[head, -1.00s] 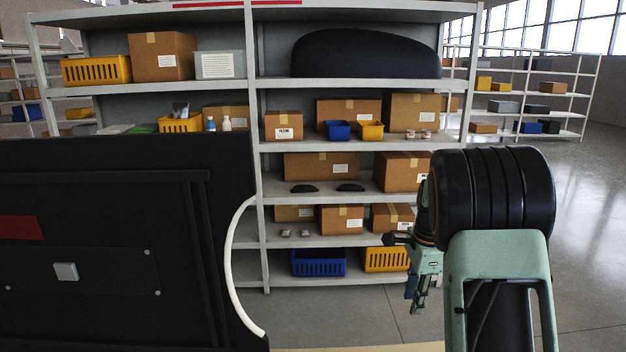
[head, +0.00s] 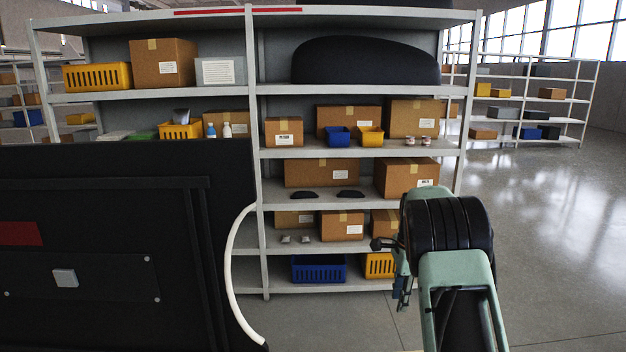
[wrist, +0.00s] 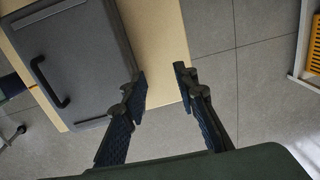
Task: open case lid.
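A dark grey case (wrist: 78,60) lies on a pale wooden table top (wrist: 160,35) in the wrist view, its lid seen from above and looking shut. A black handle (wrist: 45,85) is on the case, toward the left. My gripper (wrist: 161,82) is open and empty, with its two fingers spread apart. The left fingertip shows near the case's right edge; I cannot tell whether it touches. The right fingertip is over the table's edge. In the head view my gripper (head: 401,290) is small and partly hidden by my arm; the case does not show there.
A large black panel (head: 110,240) with a white curved tube (head: 231,270) fills the left of the head view. A shelf rack (head: 360,203) with boxes and bins stands behind. Open floor (head: 535,240) lies to the right. A yellow bin (wrist: 315,50) shows in the wrist view.

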